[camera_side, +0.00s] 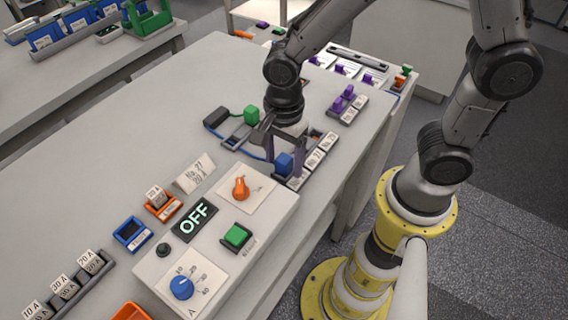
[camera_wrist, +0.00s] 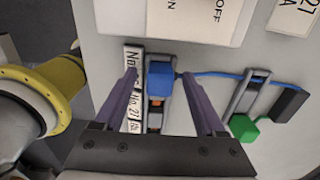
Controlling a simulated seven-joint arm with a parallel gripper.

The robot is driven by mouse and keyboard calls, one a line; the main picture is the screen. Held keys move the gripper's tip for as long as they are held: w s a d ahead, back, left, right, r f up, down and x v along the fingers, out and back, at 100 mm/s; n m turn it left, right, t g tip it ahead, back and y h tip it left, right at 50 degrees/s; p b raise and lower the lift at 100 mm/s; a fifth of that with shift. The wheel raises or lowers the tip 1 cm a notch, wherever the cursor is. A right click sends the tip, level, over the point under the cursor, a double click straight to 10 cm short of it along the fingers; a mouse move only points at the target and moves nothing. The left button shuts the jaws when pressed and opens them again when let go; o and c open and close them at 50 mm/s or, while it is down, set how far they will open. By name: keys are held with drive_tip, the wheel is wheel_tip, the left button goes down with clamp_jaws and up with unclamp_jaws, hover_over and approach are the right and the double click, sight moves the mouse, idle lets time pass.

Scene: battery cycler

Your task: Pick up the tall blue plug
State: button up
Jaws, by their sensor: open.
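The tall blue plug (camera_side: 284,163) stands upright in a grey holder beside a row of white number labels. A blue cable runs from it, and the plug also shows in the wrist view (camera_wrist: 160,82). My gripper (camera_side: 285,154) is open and points down over the plug. In the wrist view its two dark fingers (camera_wrist: 159,75) lie on either side of the plug, with a visible gap on each side. I cannot tell exactly how far the fingertips reach down beside it.
A green plug (camera_side: 251,114) and a dark block (camera_wrist: 289,104) sit near a second grey holder. Purple plugs (camera_side: 348,92) stand farther back. The control box with the OFF display (camera_side: 195,220) and a tilted label card (camera_side: 194,173) are nearer the camera. Bare tabletop lies to the left.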

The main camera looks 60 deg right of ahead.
clamp_jaws()
drive_tip(key=shift+r, duration=0.1)
idle(0.3)
